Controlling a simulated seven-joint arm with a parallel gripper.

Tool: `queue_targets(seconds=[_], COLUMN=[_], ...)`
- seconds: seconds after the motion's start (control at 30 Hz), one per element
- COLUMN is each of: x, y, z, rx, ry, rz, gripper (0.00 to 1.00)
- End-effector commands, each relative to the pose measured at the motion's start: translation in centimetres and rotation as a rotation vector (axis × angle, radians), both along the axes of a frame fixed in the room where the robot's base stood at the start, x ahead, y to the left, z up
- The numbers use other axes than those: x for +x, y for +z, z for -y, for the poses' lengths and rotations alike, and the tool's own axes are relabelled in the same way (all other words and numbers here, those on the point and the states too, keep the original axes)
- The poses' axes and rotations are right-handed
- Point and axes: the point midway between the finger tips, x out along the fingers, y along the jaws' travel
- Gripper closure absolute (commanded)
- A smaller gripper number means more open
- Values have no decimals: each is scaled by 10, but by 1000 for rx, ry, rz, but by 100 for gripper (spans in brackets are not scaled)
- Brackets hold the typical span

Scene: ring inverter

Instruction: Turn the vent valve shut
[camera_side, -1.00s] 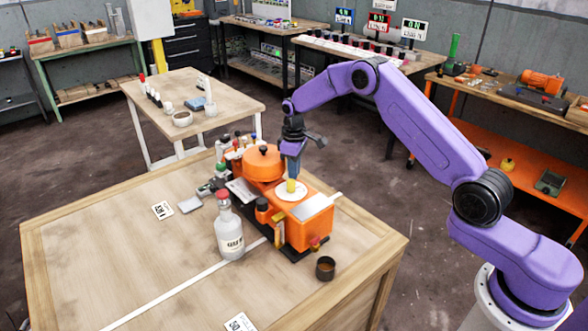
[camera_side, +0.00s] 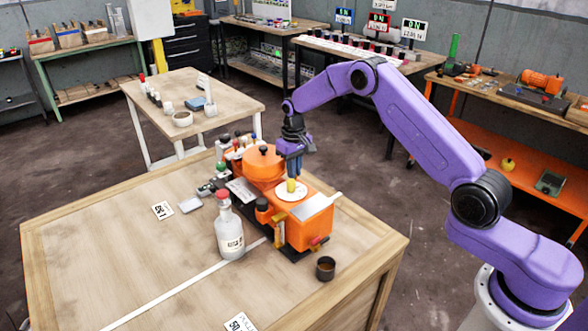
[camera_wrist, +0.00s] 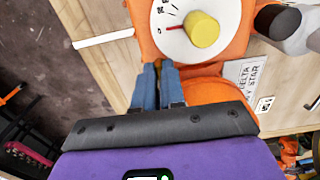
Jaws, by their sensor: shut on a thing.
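The orange machine (camera_side: 304,230) stands on the wooden table. On its top is a white dial (camera_wrist: 175,42) with a yellow knob (camera_wrist: 202,31) and a red pointer; the knob also shows in the side view (camera_side: 291,186). My gripper (camera_wrist: 157,66) points down over the machine, between the dial and the round orange lid (camera_side: 263,164). Its blue fingers are close together, shut on a small part beside the dial, which I take to be the vent valve. The fingers hide most of it. In the wrist view the yellow knob stands clear of the fingers.
A white bottle with a red cap (camera_side: 229,232) stands left of the machine. A dark cup (camera_side: 325,268) stands at its front right. Several small containers crowd behind the machine. The table's left half (camera_side: 110,250) is mostly clear.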

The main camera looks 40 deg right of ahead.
Motion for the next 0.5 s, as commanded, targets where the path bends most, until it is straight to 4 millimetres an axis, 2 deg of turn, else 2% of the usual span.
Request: queue_targets(seconds=[0.33,0.37,0.4,0.5], x=[1,1,1,1], y=[1,1,1,1], z=[0,0,0,0], rx=[1,1,1,1], ry=[-7,-7,-7,-6], rz=[2,2,2,2], gripper=[100,87,80,80])
